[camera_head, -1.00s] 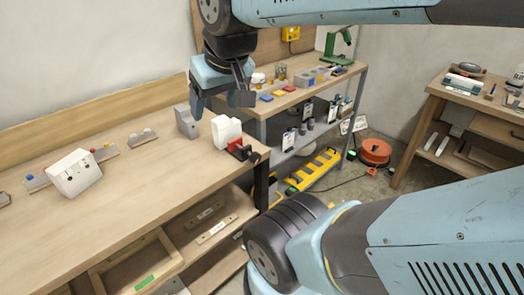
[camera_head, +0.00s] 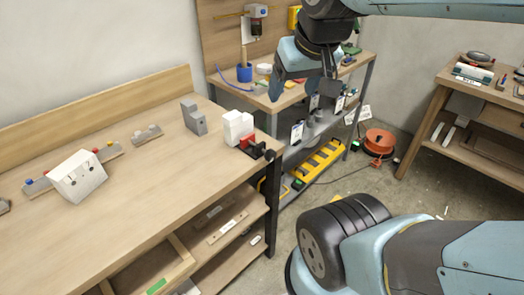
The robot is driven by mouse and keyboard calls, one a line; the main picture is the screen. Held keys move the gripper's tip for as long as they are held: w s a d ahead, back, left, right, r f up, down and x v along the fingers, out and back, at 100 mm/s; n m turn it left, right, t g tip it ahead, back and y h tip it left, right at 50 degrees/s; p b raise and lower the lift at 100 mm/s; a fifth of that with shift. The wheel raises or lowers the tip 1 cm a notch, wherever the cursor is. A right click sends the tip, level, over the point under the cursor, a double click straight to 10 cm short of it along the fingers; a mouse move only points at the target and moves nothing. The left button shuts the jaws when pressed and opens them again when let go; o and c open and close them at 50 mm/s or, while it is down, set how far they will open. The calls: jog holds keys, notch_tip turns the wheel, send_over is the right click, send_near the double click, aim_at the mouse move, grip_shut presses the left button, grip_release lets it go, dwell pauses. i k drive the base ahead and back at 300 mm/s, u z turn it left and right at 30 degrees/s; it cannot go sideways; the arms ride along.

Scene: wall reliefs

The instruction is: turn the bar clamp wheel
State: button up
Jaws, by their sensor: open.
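A small red and black device (camera_head: 254,147) sits at the right end of the long wooden workbench, beside a white block (camera_head: 237,127). It looks like the bar clamp, but its wheel is too small to make out clearly. My gripper (camera_head: 302,91) hangs in the air at the upper middle, pointing down, to the right of and above the device in the picture. Its two fingers are apart with nothing between them. It hides part of the rear bench's top.
The long workbench (camera_head: 130,220) also carries a grey block (camera_head: 194,118) and a white slanted box (camera_head: 78,176). A rear bench (camera_head: 222,85) holds a blue cup (camera_head: 244,72). An orange cable reel (camera_head: 378,141) lies on the floor. The workbench's front middle is clear.

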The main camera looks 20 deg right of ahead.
aim_at(270, 155)
jog(key=u, duration=0.6)
jog(key=k, duration=1.05)
jog(key=z, duration=0.5)
